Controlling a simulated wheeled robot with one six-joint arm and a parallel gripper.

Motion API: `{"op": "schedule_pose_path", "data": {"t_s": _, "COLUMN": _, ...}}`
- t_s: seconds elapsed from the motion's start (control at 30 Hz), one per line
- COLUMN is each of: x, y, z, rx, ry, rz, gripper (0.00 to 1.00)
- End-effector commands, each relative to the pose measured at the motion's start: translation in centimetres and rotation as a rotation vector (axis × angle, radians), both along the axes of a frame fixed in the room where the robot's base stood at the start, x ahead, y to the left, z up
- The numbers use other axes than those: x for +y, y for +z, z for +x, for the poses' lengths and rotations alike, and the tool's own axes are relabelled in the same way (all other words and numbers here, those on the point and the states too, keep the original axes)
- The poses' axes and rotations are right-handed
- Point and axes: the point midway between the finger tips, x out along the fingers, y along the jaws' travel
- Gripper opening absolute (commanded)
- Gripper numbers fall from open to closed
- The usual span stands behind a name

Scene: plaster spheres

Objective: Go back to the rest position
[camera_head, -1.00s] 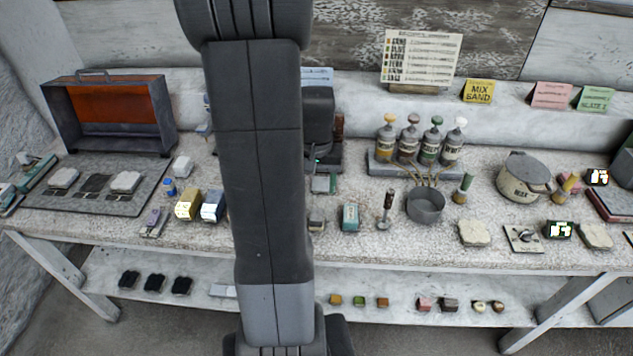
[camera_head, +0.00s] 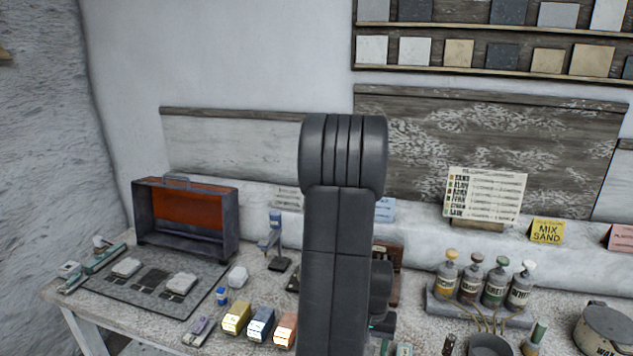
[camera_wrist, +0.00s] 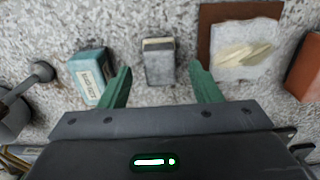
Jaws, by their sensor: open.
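My gripper (camera_wrist: 160,68) shows in the wrist view with its two green fingers spread apart and nothing held between them. A small grey block with a pale top (camera_wrist: 158,64) lies on the speckled bench beyond the gap, apart from both fingers. A teal labelled box (camera_wrist: 92,75) lies to the left of the left finger. A pale rough slab on a brown board (camera_wrist: 207,38) lies beyond the right finger. In the head view my dark arm stands upright across the centre, and the gripper is hidden there.
On the bench in the head view are an orange-backed open case (camera_head: 187,215), several small coloured boxes (camera_head: 261,322), several bottles in a rack (camera_head: 480,283) and a lidded pot (camera_head: 605,328). A reddish block (camera_wrist: 304,68) is at the wrist view's right. The wall above the bench is clear at left.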

Motion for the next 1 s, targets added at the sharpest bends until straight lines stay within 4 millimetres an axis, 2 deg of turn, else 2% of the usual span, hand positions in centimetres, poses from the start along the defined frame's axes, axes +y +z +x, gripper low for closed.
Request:
{"op": "schedule_pose_path", "data": {"t_s": 0.1, "x": 0.0, "y": -1.5, "z": 0.0, "rx": 0.003, "ry": 0.000, "rz": 0.001, "gripper": 0.57}}
{"op": "schedule_pose_path", "data": {"t_s": 0.33, "x": 0.0, "y": -3.5, "z": 0.0, "rx": 0.000, "ry": 0.000, "rz": 0.000, "gripper": 0.57}}
{"op": "schedule_pose_path", "data": {"t_s": 0.43, "x": 0.0, "y": -2.9, "z": 0.0, "rx": -0.001, "ry": 0.000, "rz": 0.000, "gripper": 0.57}}
{"op": "schedule_pose_path", "data": {"t_s": 0.87, "x": 0.0, "y": -3.0, "z": 0.0, "rx": -0.001, "ry": 0.000, "rz": 0.000, "gripper": 0.57}}
{"op": "schedule_pose_path", "data": {"t_s": 1.0, "x": 0.0, "y": -1.7, "z": 0.1, "rx": -0.004, "ry": 0.000, "rz": -0.001, "gripper": 0.57}}
